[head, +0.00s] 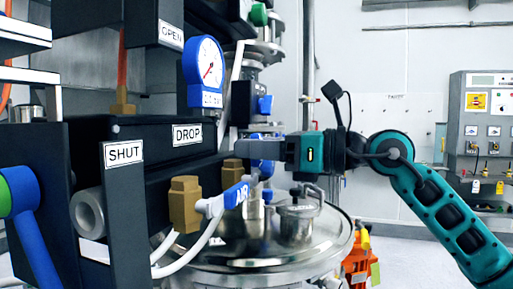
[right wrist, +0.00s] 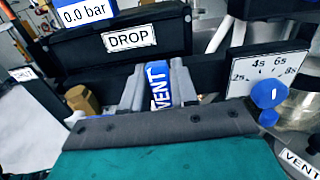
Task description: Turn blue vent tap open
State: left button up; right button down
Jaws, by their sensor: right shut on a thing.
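The blue vent tap (right wrist: 158,92), with white VENT lettering on its handle, sits between the two grey fingers of my right gripper (right wrist: 160,82) in the right wrist view. The fingers are closed on both sides of the handle. The rest of the tap there is hidden by the fingers. My left gripper is not in view.
A blue AIR tap (head: 237,195) is close below the right gripper. A pressure gauge (head: 206,70) and black DROP block (head: 150,138) stand to the left. A timer dial (right wrist: 268,72) with a blue knob (right wrist: 269,94) is right of the fingers. A lidded steel vessel (head: 325,240) lies below.

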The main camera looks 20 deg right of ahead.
jog(key=c, duration=1)
grip_release()
jog(key=shift+o, duration=0.2)
jog(key=shift+s+d+f, duration=0.1)
jog(key=shift+s+d, duration=0.05)
jog(key=shift+d, duration=0.1)
pick_arm(q)
jog(key=b, duration=0.1)
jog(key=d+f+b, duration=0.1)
jog(key=b, duration=0.1)
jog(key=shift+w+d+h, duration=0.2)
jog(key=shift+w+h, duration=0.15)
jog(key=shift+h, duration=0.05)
pick_arm(e)
jog(key=v, duration=1.2)
jog(key=shift+s, duration=0.15)
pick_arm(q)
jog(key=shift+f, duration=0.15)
pick_arm(e)
jog(key=shift+d, duration=0.15)
